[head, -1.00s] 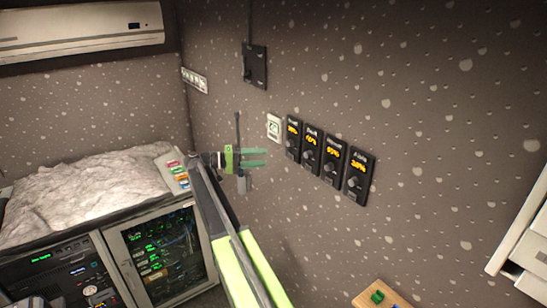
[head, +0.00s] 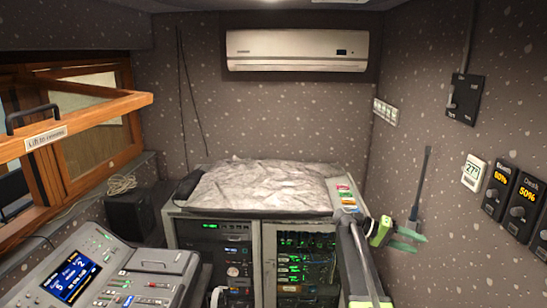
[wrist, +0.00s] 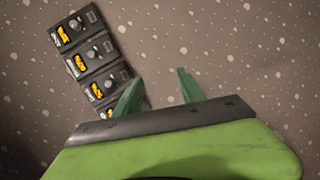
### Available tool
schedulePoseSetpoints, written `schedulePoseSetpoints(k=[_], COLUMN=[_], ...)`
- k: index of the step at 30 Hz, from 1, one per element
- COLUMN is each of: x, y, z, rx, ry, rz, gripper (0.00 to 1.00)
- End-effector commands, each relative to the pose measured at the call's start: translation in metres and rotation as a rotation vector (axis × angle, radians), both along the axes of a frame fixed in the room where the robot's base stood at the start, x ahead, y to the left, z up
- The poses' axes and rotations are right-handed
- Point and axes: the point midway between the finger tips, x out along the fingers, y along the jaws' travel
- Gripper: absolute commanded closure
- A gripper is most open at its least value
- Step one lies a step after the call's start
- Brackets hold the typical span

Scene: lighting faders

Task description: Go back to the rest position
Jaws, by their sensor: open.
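My gripper (head: 408,240) is at the right of the head view, in front of the speckled wall and left of the dimmers. Its two green fingers are apart with nothing between them, and they also show in the wrist view (wrist: 160,92). My arm reaches up to it from the lower right of the head view. In the wrist view several dimmers run diagonally at the upper left, partly hidden by the left finger.
A mixing console (head: 130,285) stands at the lower left, below a wooden-framed window (head: 95,140). Rack cabinets (head: 215,222) with a crumpled cover (head: 260,187) stand at the back.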

Motion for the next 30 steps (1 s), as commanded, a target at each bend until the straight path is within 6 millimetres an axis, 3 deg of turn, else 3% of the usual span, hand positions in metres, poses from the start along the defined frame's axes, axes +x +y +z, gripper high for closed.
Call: schedulePoseSetpoints(k=[1, 3, 5, 9, 12, 16, 19, 22, 30], x=[-0.020, -0.037, -0.054, -0.094, -0.126, -0.159, -0.165, -0.158, -0.157], y=[0.019, 0.045, 0.069, 0.137, 0.193, 0.260, 0.294, 0.308, 0.307], z=[-0.055, -0.106, -0.149, -0.240, -0.288, -0.309, -0.312, -0.312, -0.313], rx=[0.075, 0.205, 0.325, 0.634, 0.871, 1.160, 1.306, 1.365, 1.361], ry=[-0.005, -0.009, -0.010, -0.018, -0.028, -0.062, -0.088, -0.096, -0.088], rz=[0.027, 0.072, 0.111, 0.212, 0.289, 0.378, 0.431, 0.469, 0.480], gripper=[0.53, 0.53, 0.53, 0.53, 0.53, 0.53, 0.53, 0.53, 0.53])
